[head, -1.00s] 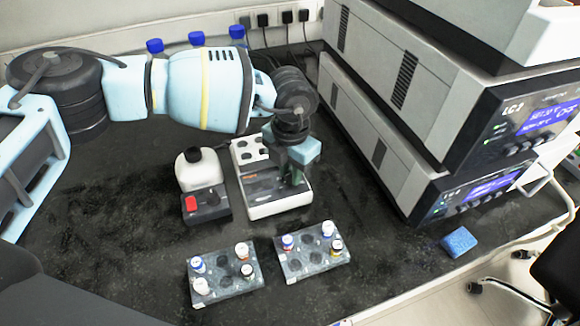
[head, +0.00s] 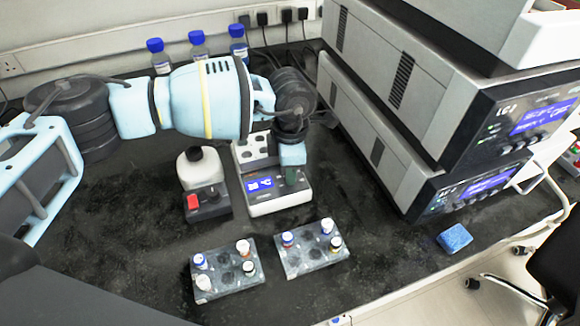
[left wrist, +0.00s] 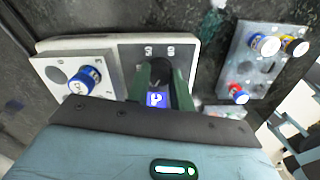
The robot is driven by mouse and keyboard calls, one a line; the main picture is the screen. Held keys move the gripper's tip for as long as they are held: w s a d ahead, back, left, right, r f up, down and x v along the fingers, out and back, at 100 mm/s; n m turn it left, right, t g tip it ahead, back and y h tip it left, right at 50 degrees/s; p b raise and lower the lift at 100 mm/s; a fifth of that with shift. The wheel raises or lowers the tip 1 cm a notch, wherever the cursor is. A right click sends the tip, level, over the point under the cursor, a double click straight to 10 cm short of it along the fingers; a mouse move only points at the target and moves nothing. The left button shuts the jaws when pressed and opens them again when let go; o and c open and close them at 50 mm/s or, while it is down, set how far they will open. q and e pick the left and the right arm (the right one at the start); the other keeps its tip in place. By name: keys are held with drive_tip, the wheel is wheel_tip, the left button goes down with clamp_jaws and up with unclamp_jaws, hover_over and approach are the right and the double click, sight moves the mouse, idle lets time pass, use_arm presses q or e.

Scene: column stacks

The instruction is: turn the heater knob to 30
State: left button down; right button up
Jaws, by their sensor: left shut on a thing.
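The heater (head: 264,208) is a white block with a grey front panel and a lit blue display (head: 261,184), whose reading is too small to make out. In the head view my left gripper (head: 291,178) points down at the right side of that panel, and the knob is hidden by it. In the left wrist view the green fingers (left wrist: 163,88) stand on either side of the dark knob and are shut on it. The display (left wrist: 157,99) shows between them. My right gripper is not in view.
A small device with a red switch (head: 193,202) stands left of the heater. Two vial racks (head: 228,283) (head: 310,262) stand in front. Grey stacked instruments (head: 400,165) rise at the right, near a blue sponge (head: 455,238). Blue-capped bottles (head: 198,42) stand behind my arm.

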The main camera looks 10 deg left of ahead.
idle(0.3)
use_arm(q)
drive_tip(key=c, duration=1.2)
unclamp_jaws()
drive_tip(key=shift+c, duration=0.2)
drive_tip(key=shift+r, duration=3.95)
